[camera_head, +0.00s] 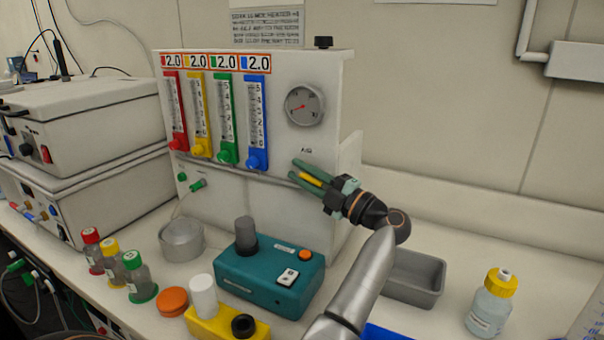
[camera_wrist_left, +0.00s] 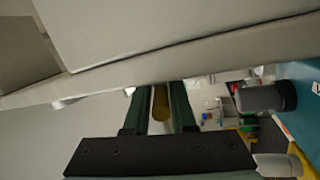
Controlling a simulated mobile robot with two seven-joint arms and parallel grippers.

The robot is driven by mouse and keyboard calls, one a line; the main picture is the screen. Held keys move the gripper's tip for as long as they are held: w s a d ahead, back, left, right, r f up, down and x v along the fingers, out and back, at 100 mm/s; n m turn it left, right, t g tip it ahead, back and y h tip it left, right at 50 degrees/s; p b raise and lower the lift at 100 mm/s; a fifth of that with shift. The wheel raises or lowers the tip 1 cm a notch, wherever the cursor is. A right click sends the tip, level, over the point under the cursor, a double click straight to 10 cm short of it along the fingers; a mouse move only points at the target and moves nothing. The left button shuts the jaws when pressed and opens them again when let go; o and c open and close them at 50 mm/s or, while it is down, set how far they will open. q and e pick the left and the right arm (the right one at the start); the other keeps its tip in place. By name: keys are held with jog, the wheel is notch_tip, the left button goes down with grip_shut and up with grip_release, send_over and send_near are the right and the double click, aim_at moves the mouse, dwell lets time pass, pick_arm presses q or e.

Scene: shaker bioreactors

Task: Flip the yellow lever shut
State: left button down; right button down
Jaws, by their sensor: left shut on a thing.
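The yellow lever (camera_head: 312,180) is on the front of the white gas panel (camera_head: 290,140), below the round gauge and the small printed label. My left gripper (camera_head: 295,169) has its two green fingers on either side of the lever and is shut on it. In the left wrist view the lever (camera_wrist_left: 160,103) shows as a dark yellow rod between the fingers of my left gripper (camera_wrist_left: 160,90). The fingers hide part of the lever and its mount. My right gripper is not in view.
Several flowmeters with coloured knobs stand left of the gauge (camera_head: 305,105). A teal device (camera_head: 268,275) with a grey knob sits below the panel. A grey tray (camera_head: 415,278) and a yellow-capped bottle (camera_head: 490,305) stand to the right. Small bottles with coloured caps stand at left.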

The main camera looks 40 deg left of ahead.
pick_arm(q)
jog(key=shift+r+h+p, duration=0.1)
jog(key=shift+h+p, duration=0.6)
jog(key=shift+p, duration=0.15)
jog(key=shift+h+p, duration=0.55)
jog(key=shift+h, duration=0.15)
jog(key=shift+f, duration=0.25)
jog(key=c, duration=1.1)
grip_release()
jog(key=shift+o, duration=1.3)
jog(key=shift+d, duration=0.1)
